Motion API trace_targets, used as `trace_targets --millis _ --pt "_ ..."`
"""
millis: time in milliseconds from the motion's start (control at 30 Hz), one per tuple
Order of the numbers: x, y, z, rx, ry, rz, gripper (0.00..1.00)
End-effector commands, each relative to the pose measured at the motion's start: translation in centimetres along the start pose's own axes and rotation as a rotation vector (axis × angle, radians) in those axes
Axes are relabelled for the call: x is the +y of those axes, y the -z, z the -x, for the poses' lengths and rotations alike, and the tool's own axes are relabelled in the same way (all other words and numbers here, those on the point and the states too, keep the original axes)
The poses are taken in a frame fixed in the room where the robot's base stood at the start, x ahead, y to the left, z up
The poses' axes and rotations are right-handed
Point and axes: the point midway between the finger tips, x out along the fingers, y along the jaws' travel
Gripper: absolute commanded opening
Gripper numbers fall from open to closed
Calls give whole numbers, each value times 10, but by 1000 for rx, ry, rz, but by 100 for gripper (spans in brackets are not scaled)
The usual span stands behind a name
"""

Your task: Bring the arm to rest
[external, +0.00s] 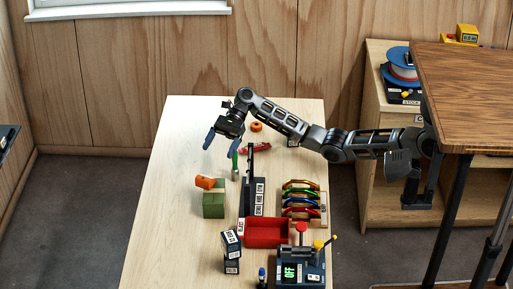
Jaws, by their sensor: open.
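My arm reaches in from the right over the light wooden table (165,190). My gripper (220,147) hangs over the table's far left part, fingers pointing down. The two blue-grey fingers are apart and nothing shows between them. A green upright item (235,163) stands just below and right of the gripper in the picture; I cannot tell the exact distance.
A dark labelled rack (248,195), a red bin (267,233), a rack of coloured carabiners (301,202), and a black device (298,268) with a green display occupy the table's middle and front. Dark labelled blocks (231,250) stand front left. The table's left strip is clear.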

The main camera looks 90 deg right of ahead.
Motion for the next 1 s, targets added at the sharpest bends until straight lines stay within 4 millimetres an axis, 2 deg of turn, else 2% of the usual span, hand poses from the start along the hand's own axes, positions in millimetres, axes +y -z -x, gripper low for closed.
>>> trace_targets --millis 167,267,400,533,667,767,900,1000 --pt "13 -49 -11 -142 93 305 87" --pt "27 -85 -8 -242 224 568 87" --pt "51 -128 12 -317 465 915 87" --pt "78 -153 37 -281 718 1204 87" --pt "104 -155 50 -91 947 1467 87" --pt "122 -143 49 170 1069 1665 87" --pt "153 -119 42 643 1128 1949 87" --pt "182 -103 43 991 1102 2128 87"
